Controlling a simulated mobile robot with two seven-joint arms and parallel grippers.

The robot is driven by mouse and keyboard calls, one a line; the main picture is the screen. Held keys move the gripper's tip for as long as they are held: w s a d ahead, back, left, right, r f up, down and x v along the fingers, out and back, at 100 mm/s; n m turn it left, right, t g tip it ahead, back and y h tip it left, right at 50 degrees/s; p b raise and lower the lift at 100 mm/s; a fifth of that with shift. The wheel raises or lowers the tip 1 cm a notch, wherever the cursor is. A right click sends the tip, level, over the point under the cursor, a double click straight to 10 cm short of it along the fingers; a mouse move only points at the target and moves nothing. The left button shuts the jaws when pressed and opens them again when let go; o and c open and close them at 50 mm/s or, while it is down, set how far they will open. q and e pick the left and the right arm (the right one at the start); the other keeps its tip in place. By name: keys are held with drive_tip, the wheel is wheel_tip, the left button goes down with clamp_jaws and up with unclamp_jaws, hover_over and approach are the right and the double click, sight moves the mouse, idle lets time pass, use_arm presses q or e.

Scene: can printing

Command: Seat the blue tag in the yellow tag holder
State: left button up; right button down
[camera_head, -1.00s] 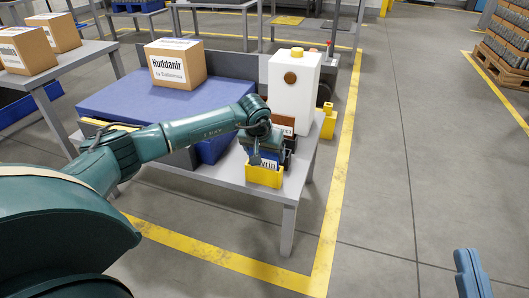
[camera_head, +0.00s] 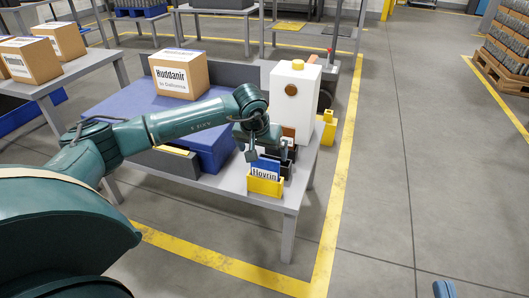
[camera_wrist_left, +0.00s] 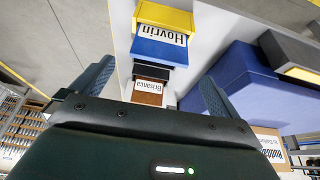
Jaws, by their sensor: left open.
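The blue tag (camera_head: 265,169), printed "Hovrin", stands in the yellow tag holder (camera_head: 265,186) at the table's front right corner. In the left wrist view the blue tag (camera_wrist_left: 160,50) sticks out of the yellow holder (camera_wrist_left: 165,15); its lower part is hidden inside. My left gripper (camera_head: 252,150) is open and apart from the tag, just behind and above it. The left wrist view shows both fingers of this gripper (camera_wrist_left: 156,76) spread with nothing between them. A blue tip of my right gripper (camera_head: 445,289) shows at the bottom edge; its jaws cannot be made out.
A black holder with a brown tag (camera_wrist_left: 148,92) is beside the yellow holder. A white container (camera_head: 294,95) with a yellow cap stands behind. A blue block (camera_head: 205,140) and a cardboard box (camera_head: 180,75) are to the left. The floor right of the table is clear.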

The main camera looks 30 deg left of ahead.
use_arm(q)
drive_tip(key=s+d+f+n+g+h, duration=0.1)
drive_tip(key=s+d+n+g+h, duration=0.15)
drive_tip(key=s+d+h, duration=0.65)
drive_tip(key=s+d+f+n+g+h, duration=0.1)
drive_tip(key=s+d+n, duration=0.35)
drive_tip(key=d, duration=1.05)
drive_tip(key=s+d+r+n+h, duration=1)
drive_tip(key=d+n, duration=0.1)
drive_tip(key=n, duration=0.2)
wheel_tip(320, 180, up, 4)
drive_tip(key=a+n+t+h, duration=0.1)
drive_tip(key=a+n+t, duration=0.1)
drive_tip(key=n+t, duration=1.15)
drive_tip(key=a+f+n+t+y, duration=0.1)
drive_tip(key=n+y, duration=0.4)
drive_tip(key=n, duration=0.9)
drive_tip(key=a+f+n+t+y, duration=0.2)
drive_tip(key=a+n+y, duration=0.3)
drive_tip(key=n, duration=1)
drive_tip(key=shift+w+a+t+y+p, duration=0.2)
drive_tip(key=shift+a+t+y+p, duration=0.2)
drive_tip(key=shift+a, duration=0.35)
